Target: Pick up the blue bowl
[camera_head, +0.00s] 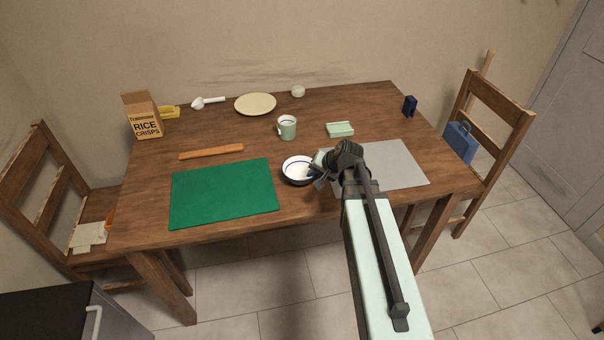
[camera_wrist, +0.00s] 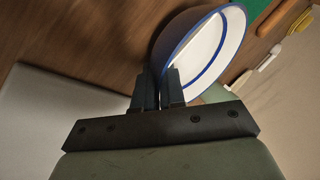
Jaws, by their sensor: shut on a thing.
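The blue bowl (camera_head: 298,170) is on the wooden table, just right of the green mat. It has a dark blue outside and a white inside with a blue line near the rim. In the wrist view the bowl (camera_wrist: 205,45) is tilted in the picture, with its wall between my fingers. My gripper (camera_head: 318,176) reaches it from the right and is shut on its near right rim. The fingertips (camera_wrist: 172,85) show one on each side of the wall. I cannot tell whether the bowl touches the table.
A green mat (camera_head: 222,193) lies left of the bowl and a grey mat (camera_head: 398,165) right of it. Behind stand a mug (camera_head: 287,127), a green box (camera_head: 340,129) and a plate (camera_head: 255,104). A wooden strip (camera_head: 211,152) and a cereal box (camera_head: 143,115) are left. Chairs flank the table.

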